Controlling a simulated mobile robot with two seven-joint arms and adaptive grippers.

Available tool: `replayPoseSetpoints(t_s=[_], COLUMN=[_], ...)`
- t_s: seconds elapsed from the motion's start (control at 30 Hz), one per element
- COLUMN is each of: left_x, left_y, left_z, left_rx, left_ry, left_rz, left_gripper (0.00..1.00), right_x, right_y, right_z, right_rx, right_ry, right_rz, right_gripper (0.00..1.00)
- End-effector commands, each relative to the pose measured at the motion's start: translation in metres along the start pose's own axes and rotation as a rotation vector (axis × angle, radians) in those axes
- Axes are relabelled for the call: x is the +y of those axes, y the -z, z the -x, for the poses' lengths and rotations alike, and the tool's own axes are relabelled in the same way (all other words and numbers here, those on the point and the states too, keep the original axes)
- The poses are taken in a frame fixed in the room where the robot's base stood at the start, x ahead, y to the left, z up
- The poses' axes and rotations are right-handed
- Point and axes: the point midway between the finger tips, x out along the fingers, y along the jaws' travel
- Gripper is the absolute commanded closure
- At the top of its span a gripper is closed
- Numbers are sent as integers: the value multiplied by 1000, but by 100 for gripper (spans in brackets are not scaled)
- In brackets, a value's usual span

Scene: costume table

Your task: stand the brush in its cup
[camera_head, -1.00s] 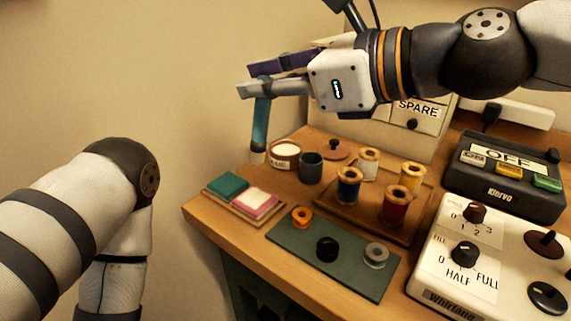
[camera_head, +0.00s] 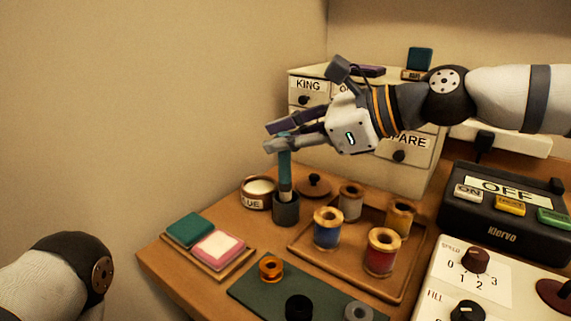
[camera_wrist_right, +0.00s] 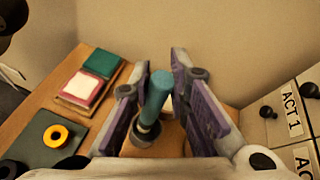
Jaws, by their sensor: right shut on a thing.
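The brush (camera_head: 285,172) has a teal handle and a pale lower part, and is nearly upright. My right gripper (camera_head: 270,137) is shut on the upper handle. The dark grey cup (camera_head: 286,209) stands on the table directly below it. The brush's lower end meets the cup's mouth and seems to go inside; how deep is hidden. In the right wrist view the brush (camera_wrist_right: 158,92) is between my fingers, with part of the cup (camera_wrist_right: 146,134) below it. Only part of my left arm shows at lower left; its gripper is out of view.
A glue jar (camera_head: 257,191) stands close left of the cup, with a brown knobbed lid (camera_head: 314,185) behind it. A tray (camera_head: 335,261) of thread spools is to the right. Ink pads (camera_head: 216,248) lie front left. A drawer cabinet (camera_head: 307,96) stands behind.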

Motion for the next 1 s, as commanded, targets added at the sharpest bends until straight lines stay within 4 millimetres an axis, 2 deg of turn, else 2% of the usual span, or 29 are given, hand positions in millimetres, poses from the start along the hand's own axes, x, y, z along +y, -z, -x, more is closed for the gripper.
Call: replayPoseSetpoints(t_s=[0.13, 0.27, 0.63, 0.67, 0.73, 1.0], left_x=[0, 0, 0, 0, 0, 0], left_y=[-4, -5, -4, -4, -4, -4], left_z=[-9, -11, -9, -9, -10, -10], left_rx=[-22, -28, -23, -24, -24, -24], left_ry=[1, 2, 1, 1, 2, 1], left_rz=[-1, -1, -1, -1, -1, -1], left_gripper=[60, 60, 60, 60, 60, 60], right_x=[-6, 0, 2, 2, 2, 2], right_y=[22, 37, 39, 39, 39, 39], right_z=[-10, -17, -18, -18, -18, -18], right_rx=[2, 0, -2, -2, -2, -2], right_ry=[-1, 0, 3, 3, 3, 2], right_rz=[-6, 0, 5, 5, 5, 5], right_gripper=[100, 100, 100, 79, 63, 63])
